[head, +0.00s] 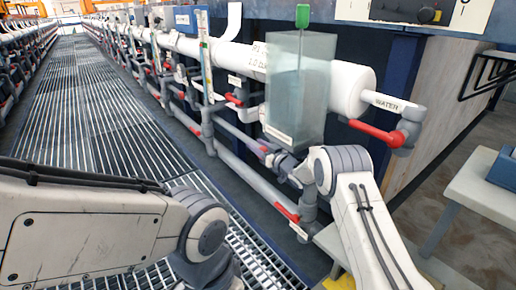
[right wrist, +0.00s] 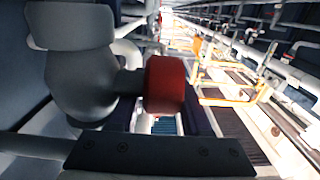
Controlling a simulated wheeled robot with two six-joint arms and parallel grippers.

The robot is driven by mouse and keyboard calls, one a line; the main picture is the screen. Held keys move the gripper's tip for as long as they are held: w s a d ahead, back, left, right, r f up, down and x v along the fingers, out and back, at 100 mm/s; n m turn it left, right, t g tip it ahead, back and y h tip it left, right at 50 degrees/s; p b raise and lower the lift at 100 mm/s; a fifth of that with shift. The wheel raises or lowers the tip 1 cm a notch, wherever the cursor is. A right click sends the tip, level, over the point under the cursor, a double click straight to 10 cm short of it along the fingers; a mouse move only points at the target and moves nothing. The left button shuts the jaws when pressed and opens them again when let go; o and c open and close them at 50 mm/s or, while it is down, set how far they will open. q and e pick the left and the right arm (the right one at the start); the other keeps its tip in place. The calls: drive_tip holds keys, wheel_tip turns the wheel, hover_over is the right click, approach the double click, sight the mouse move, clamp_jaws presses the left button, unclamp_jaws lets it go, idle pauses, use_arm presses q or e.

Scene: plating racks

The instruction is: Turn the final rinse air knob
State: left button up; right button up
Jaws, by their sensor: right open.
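A dark red knob (right wrist: 166,85) shows close up in the right wrist view, joined to a rounded grey valve body (right wrist: 82,78). No label on it can be read, so I cannot tell whether it is the final rinse air knob. In the head view my right gripper (head: 277,160) is at the grey piping below the clear tank, beside a small red handle (head: 265,147), partly hidden behind my wrist. It is open. I cannot tell whether it touches the handle. My left arm crosses the lower left, and its gripper is outside the picture.
A red lever (head: 372,131) sits on the pipe labelled WATER, right of the clear tank (head: 300,95). Another red handle (head: 287,212) is low on the piping. A pale table (head: 485,185) stands at right. The grated walkway (head: 80,105) at left is clear.

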clamp_jaws()
drive_tip(key=t+b, duration=0.1)
drive_tip(key=t+y+b, duration=0.1)
drive_tip(key=b, duration=0.1)
drive_tip(key=shift+s+d+r+y, duration=0.2)
drive_tip(key=shift+r+y, duration=0.1)
drive_tip(key=shift+r, duration=0.05)
unclamp_jaws()
